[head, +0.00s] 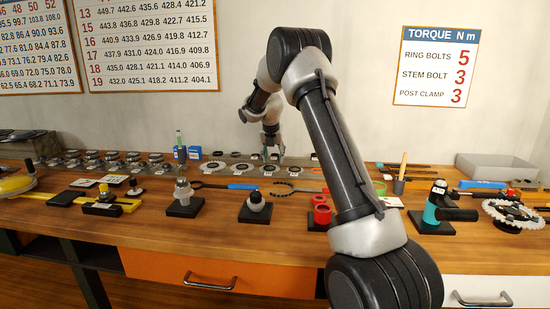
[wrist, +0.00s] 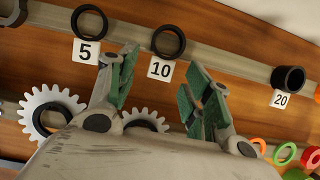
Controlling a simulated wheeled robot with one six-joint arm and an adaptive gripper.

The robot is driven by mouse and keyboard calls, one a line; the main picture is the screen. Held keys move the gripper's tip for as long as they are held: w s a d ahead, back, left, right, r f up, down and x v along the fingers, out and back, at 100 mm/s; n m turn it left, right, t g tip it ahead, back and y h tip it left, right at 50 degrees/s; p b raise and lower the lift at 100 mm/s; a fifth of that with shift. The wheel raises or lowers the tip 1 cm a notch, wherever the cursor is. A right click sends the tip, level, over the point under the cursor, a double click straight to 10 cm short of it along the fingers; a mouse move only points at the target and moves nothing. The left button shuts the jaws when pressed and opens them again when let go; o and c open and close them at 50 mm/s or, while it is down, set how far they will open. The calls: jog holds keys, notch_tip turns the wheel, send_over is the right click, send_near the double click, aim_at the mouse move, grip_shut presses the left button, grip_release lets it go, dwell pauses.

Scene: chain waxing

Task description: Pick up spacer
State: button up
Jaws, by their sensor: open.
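Black ring spacers sit along a grey rail in the wrist view: one by the label 5 (wrist: 89,8), one by the label 10 (wrist: 155,31) and a taller one by the label 20 (wrist: 271,79). My gripper (wrist: 162,66) is open, with green-padded fingers apart and nothing seen held between them. The label 10 shows between the fingertips, with its ring just beyond. In the head view my gripper (head: 273,151) points down over the rail at the back of the bench. The spacers there are too small to tell apart.
White toothed gears (wrist: 48,104) lie beside my fingers, one partly hidden. Coloured rings (wrist: 285,153) lie at lower right of the wrist view. In the head view, black-based stands (head: 255,211) and a blue-handled tool (head: 243,187) lie in front of the rail. The bench's front strip is clear.

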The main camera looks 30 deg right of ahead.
jog(key=c, duration=0.8)
